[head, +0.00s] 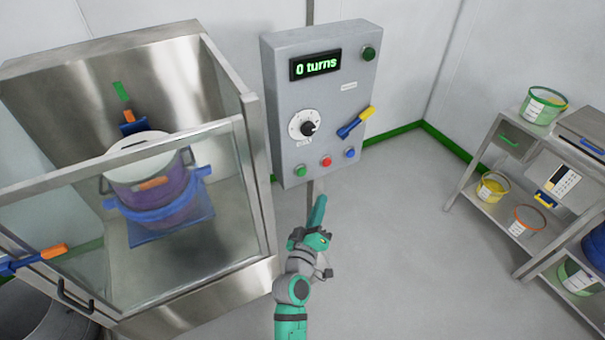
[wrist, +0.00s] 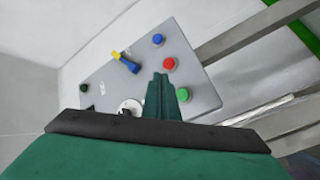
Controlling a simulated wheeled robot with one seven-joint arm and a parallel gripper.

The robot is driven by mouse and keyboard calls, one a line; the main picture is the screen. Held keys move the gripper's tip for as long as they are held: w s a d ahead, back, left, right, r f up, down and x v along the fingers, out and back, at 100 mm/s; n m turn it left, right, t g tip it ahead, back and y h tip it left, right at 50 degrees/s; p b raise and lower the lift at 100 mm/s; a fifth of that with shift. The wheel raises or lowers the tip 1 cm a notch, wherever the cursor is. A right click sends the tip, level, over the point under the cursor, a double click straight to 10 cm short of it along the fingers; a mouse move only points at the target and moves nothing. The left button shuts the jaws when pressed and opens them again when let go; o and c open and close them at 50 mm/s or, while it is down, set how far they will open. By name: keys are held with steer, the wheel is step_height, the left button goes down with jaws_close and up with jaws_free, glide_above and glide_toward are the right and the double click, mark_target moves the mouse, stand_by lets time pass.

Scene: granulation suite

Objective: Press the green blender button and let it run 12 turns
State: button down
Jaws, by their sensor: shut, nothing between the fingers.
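The grey control panel (head: 325,100) hangs on the back wall, and its display (head: 316,65) reads "0 turns". The green button (head: 300,171) is at the panel's lower left, beside a red button (head: 327,162) and a blue button (head: 350,154). In the wrist view the green button (wrist: 182,94) shows just right of my fingertips. My gripper (head: 318,200) is shut and empty, below and in front of the panel. It also shows in the wrist view (wrist: 161,78). I cannot tell that it touches anything. A green lamp or knob (head: 369,53) sits at the panel's upper right.
A steel blender enclosure (head: 262,150) with a clear guard (head: 225,190) stands left, a purple drum (head: 150,190) inside. A dial (head: 308,128) and a yellow-blue lever (head: 355,122) project from the panel. A steel shelf (head: 480,200) with tubs stands right. Floor between is clear.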

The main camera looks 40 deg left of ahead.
mark_target(302, 172)
steer(key=w+a, duration=0.3)
steer(key=a, duration=0.5)
steer(key=shift+w, duration=0.15)
steer(key=shift+a, duration=0.15)
stand_by(2.1)
steer(key=shift+w+a, duration=0.15)
steer(key=shift+a, duration=0.1)
